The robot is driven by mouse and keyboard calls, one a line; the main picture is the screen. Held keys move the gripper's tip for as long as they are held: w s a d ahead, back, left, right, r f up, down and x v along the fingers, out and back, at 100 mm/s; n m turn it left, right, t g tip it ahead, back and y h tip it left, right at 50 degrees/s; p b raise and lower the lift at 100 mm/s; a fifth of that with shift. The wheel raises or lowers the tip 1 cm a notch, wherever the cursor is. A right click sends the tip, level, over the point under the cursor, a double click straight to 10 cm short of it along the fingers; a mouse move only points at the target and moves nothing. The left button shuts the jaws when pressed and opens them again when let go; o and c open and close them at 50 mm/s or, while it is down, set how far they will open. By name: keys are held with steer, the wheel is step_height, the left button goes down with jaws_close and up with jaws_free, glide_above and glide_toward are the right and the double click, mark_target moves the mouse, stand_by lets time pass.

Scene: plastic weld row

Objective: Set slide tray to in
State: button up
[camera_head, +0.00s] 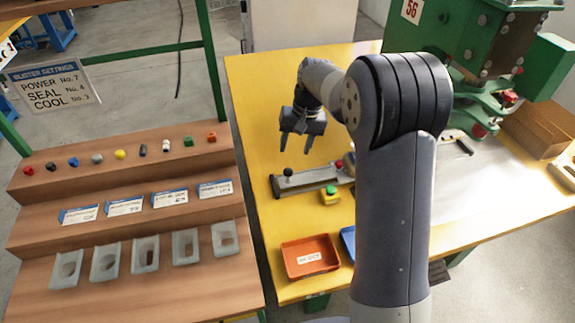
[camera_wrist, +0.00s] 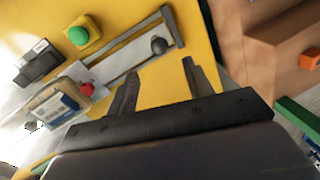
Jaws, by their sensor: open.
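The slide tray (camera_head: 312,181) is a long grey unit on the yellow bench. A black ball knob (camera_head: 288,173) stands at its left end, and a red knob (camera_head: 339,164) is near its right end, partly behind my arm. In the wrist view the tray (camera_wrist: 122,60) runs diagonally, with the black knob (camera_wrist: 158,45) near its upper right end. My gripper (camera_head: 294,150) points down above the tray's left end. In the wrist view its two fingers (camera_wrist: 158,78) are spread and empty, with the black knob beyond them and apart from them.
A green button on a yellow box (camera_head: 330,195) sits beside the tray. An orange bin (camera_head: 310,257) and a partly hidden blue bin (camera_head: 348,243) lie nearer. A green press (camera_head: 490,60) stands at right. A stepped wooden rack (camera_head: 125,225) stands left.

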mark_target(289, 169)
steer(key=f, duration=0.3)
steer(key=a+f, duration=0.1)
steer(key=f, duration=0.5)
steer(key=shift+a, duration=0.35)
steer(key=shift+c, duration=0.2)
jaws_close()
